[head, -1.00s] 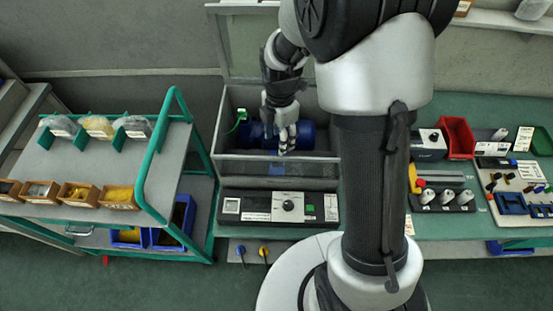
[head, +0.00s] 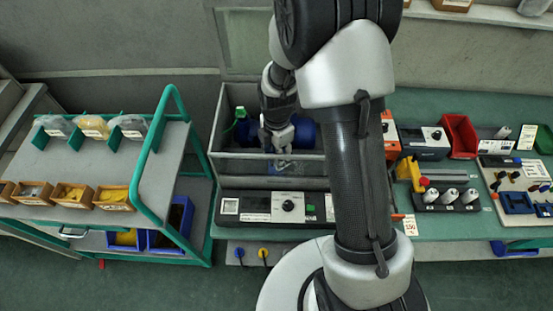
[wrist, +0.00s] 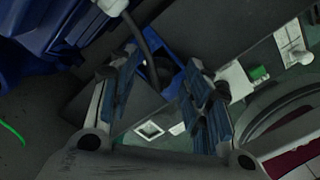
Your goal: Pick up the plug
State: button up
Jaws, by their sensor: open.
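My gripper (wrist: 163,75) is open, with its blue-padded fingers spread apart in the wrist view. Between and beyond the fingertips is a dark rounded piece (wrist: 160,72), seemingly the plug, at a blue holder (wrist: 178,84). A grey cable (wrist: 142,32) runs from a pale fitting (wrist: 112,5) to it. I cannot tell whether either finger touches it. In the head view my gripper (head: 281,163) is at the front wall of the grey box, in front of the blue pump motor (head: 305,132). The plug is hidden there by the gripper.
The grey box (head: 235,154) surrounds the motor. A control panel (head: 262,206) with a knob lies in front of it. Yellow (head: 263,252) and blue (head: 239,252) connectors hang at the bench's front. A green-railed cart (head: 150,180) stands left; a red bin (head: 459,136) stands right.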

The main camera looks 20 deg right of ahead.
jog(key=shift+c, duration=0.5)
grip_shut()
